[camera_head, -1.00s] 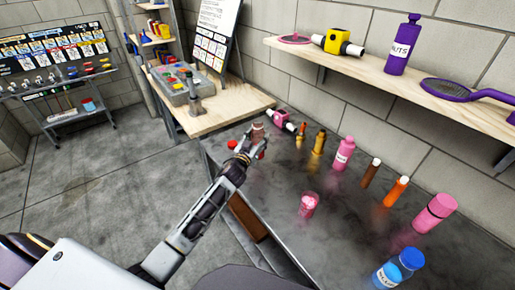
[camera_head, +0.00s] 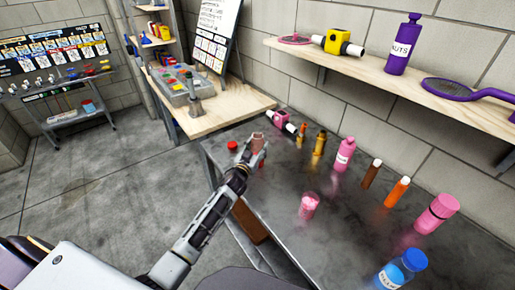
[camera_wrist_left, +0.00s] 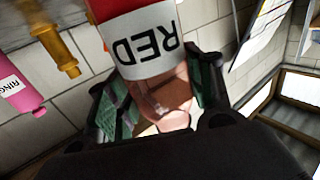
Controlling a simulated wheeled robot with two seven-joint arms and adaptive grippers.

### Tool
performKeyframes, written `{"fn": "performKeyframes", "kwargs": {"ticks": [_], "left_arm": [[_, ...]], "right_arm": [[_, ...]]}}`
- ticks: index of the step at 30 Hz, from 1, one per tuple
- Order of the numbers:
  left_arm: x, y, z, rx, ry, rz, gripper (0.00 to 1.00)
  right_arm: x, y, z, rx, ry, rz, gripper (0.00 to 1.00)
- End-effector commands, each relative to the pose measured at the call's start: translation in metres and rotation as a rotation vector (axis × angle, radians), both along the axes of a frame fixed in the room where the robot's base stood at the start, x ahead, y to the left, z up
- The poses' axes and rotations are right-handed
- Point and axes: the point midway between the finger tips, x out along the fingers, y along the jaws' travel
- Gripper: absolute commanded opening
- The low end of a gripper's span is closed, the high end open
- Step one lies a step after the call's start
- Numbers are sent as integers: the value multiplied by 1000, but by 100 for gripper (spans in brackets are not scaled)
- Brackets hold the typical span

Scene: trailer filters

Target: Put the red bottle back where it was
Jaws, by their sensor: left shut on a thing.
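The red bottle (camera_wrist_left: 155,35) has a white label reading RED, upside down in the left wrist view, and a clear pinkish upper part. My left gripper (camera_wrist_left: 155,100) is shut on that upper part, one green-padded finger on each side. In the head view the left gripper (camera_head: 250,152) holds the bottle (camera_head: 258,144) over the far left part of the dark table (camera_head: 285,185). The fingers hide part of it there, and I cannot tell whether its base touches the table. My right gripper is not in view.
A pink cup (camera_head: 309,206) stands nearer.

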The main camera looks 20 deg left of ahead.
Motion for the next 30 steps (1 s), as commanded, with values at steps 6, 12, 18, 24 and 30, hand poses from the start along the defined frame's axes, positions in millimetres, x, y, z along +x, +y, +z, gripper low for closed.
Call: {"fn": "performKeyframes", "kwargs": {"ticks": [6, 12, 18, 24, 30], "left_arm": [[0, 0, 1, 0, -2, -1, 19], [0, 0, -1, 0, -3, -1, 19], [0, 0, -2, 0, -1, -1, 70], [0, 0, -2, 0, -1, -1, 73], [0, 0, -2, 0, -1, -1, 73]], "right_arm": [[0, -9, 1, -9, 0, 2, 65], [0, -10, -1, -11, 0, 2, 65], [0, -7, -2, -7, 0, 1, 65], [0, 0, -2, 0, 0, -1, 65], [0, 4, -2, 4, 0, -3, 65]]}}
